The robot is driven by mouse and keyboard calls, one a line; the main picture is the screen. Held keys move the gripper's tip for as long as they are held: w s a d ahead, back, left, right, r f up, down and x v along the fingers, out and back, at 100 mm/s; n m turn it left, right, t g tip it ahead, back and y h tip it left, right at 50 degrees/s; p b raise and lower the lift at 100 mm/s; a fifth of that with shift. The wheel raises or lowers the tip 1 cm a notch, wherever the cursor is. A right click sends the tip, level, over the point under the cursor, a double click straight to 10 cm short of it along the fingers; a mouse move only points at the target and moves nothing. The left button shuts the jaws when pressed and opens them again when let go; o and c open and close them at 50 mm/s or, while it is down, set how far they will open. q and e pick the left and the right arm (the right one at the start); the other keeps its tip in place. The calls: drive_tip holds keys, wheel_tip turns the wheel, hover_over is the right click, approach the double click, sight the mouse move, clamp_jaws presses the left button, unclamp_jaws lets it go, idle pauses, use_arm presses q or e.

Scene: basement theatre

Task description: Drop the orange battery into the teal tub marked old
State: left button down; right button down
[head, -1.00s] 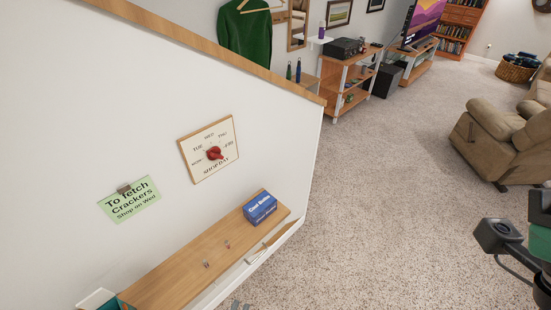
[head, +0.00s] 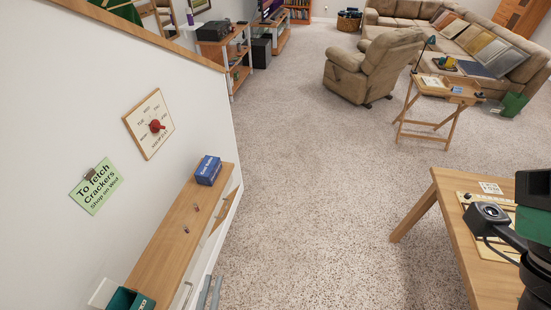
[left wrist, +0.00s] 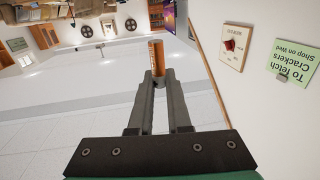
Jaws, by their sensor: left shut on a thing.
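The orange battery (left wrist: 157,52) is between the fingertips of my left gripper (left wrist: 159,73) in the left wrist view, and the jaws are shut on it. In the head view the grey fingers of my left gripper (head: 212,279) show at the bottom, to the right of the wooden shelf; I cannot make out the battery there. The teal tub (head: 124,298) stands at the near end of the shelf, at the bottom left, partly cut off. Its label is too small to read. The gripper is apart from the tub. My right arm shows at the right edge; its jaws are not seen.
The wooden shelf (head: 178,198) holds a blue box (head: 208,170) and two small items. A green note (head: 96,186) and a dial board (head: 149,124) hang on the wall above. A wooden table (head: 450,215) stands at the right; carpet between is clear.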

use_arm(q)
drive_tip(key=s+a+r+n+g+y+b, duration=0.15)
drive_tip(key=a+n+y, duration=0.35)
drive_tip(key=a, duration=1)
drive_tip(key=a+r+n+g+y+b, duration=0.15)
drive_tip(key=a+n+y, duration=0.25)
drive_tip(key=a+y, duration=0.7)
drive_tip(key=a+f+h+b, duration=0.3)
drive_tip(key=f+b, duration=0.2)
drive_tip(key=f, duration=0.1)
drive_tip(key=shift+s+g+b, duration=0.15)
drive_tip(key=shift+g+b, duration=0.25)
drive_tip(key=shift+f, duration=0.1)
drive_tip(key=c, duration=0.8)
unclamp_jaws()
